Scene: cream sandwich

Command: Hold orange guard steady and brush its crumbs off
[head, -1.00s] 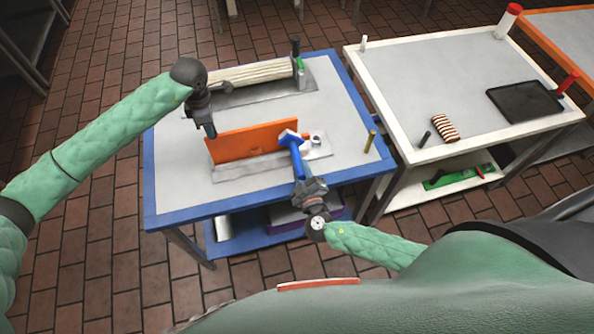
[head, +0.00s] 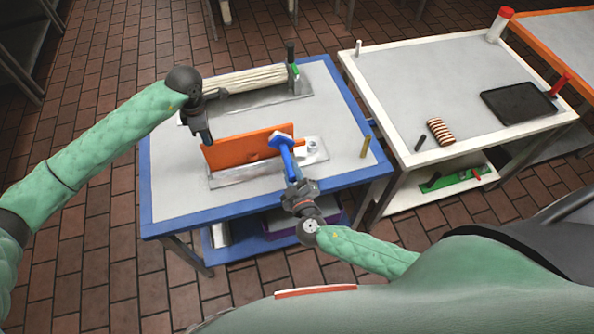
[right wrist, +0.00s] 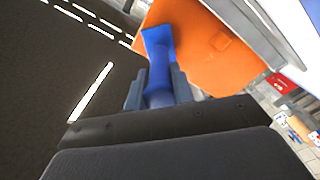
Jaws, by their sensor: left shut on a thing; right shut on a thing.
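The orange guard (head: 240,149) stands upright on a metal base plate (head: 232,177) on the blue-edged table. My left gripper (head: 206,138) is shut on the guard's left end at its upper edge. My right gripper (head: 294,178) is shut on a blue brush (head: 286,157), whose head lies against or just in front of the guard's right part. In the right wrist view the brush (right wrist: 158,60) stands between the fingers (right wrist: 155,88), with the orange guard (right wrist: 205,50) behind it. I cannot make out any crumbs in the head view.
A ribbed cream roller (head: 250,79) lies on another metal plate behind the guard. A brass peg (head: 365,147) stands at the table's right edge. A white-edged table (head: 440,80) to the right holds a striped roll (head: 440,132) and a black tray (head: 517,103).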

